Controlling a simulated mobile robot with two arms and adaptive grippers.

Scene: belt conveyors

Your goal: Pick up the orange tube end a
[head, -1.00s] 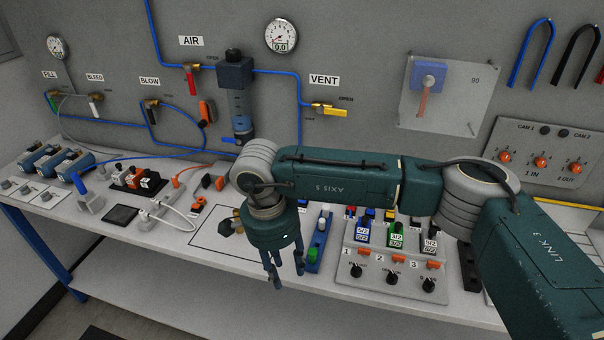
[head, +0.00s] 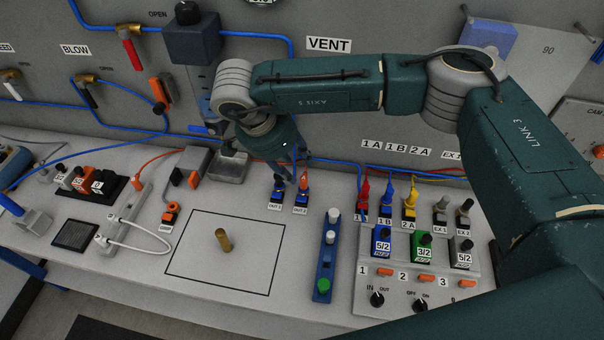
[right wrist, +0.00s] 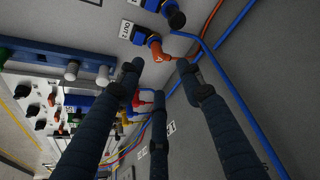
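An orange tube end (head: 304,181) sits in the right one of two small blue OUT fittings on the bench, just under my right gripper. It also shows in the right wrist view (right wrist: 158,51), just past the fingertips, with its orange tube running off to the side. My right gripper (head: 291,172) points down, its three fingers spread, and holds nothing. In the right wrist view the fingers (right wrist: 160,90) stand around the line toward the orange end; I cannot tell whether any finger touches it. My left gripper is not in view.
The other OUT fitting (head: 278,190) is close on the left. A blue rail (head: 326,262) with knobs and a valve block (head: 398,275) with coloured plugs stand to the right. A brass cylinder (head: 223,241) stands in an outlined, otherwise clear square. Blue tubing runs along the back panel.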

